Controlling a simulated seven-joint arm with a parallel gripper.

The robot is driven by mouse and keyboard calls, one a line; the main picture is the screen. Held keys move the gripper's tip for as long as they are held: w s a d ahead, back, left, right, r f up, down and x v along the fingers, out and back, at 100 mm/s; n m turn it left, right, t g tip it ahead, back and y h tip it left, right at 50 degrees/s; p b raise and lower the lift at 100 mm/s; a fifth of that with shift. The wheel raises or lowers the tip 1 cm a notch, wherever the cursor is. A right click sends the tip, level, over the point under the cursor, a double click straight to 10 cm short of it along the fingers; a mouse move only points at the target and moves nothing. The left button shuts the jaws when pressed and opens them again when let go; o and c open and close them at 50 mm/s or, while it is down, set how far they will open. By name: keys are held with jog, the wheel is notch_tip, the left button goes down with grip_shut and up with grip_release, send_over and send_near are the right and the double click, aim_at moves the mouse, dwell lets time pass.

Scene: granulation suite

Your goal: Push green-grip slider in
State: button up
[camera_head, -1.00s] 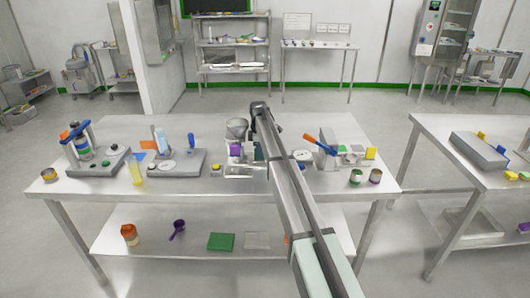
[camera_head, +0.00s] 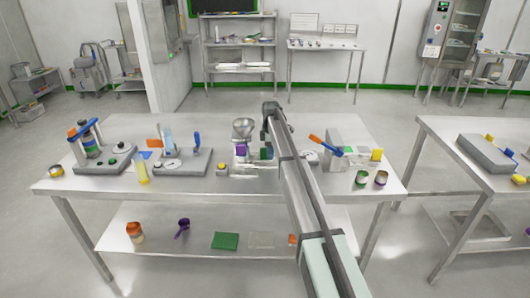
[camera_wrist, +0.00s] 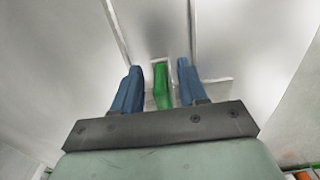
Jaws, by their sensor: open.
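The green grip (camera_wrist: 161,84) of the slider stands upright in the wrist view, in a pale slot or frame on a light grey surface. My gripper (camera_wrist: 160,75) is open, with one blue finger on each side of the grip. A gap shows on both sides, so neither finger appears to touch it. In the head view the dark green grip (camera_head: 266,152) shows just left of my arm, on a metal fixture (camera_head: 250,171) on the table. My fingers are hidden there behind my arm, and how far the slider sits in cannot be told.
A purple block (camera_head: 240,149) and a metal funnel (camera_head: 243,128) stand left of the grip. A grey box with a blue-orange handle (camera_head: 328,145) is to the right.

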jog(key=shift+d, duration=0.85)
notch_tip(320, 180, up, 14)
jog(key=f, duration=1.5)
jog(key=shift+a, duration=0.2)
jog(key=d, duration=0.8)
notch_tip(320, 180, up, 14)
jog(key=w+d+r+t, duration=0.1)
jog(key=d, duration=0.4)
jog(key=w+d+r+m+t+y, duration=0.1)
jog(key=d+r, duration=0.1)
jog(key=d, duration=0.3)
jog(key=w+d+r+t, duration=0.1)
jog(key=d+t, duration=0.1)
jog(key=d, duration=0.4)
jog(key=shift+w+d+r+m+y, duration=0.1)
jog(key=shift+w+r+m+y, duration=0.05)
jog(key=shift+r+m+y, duration=0.25)
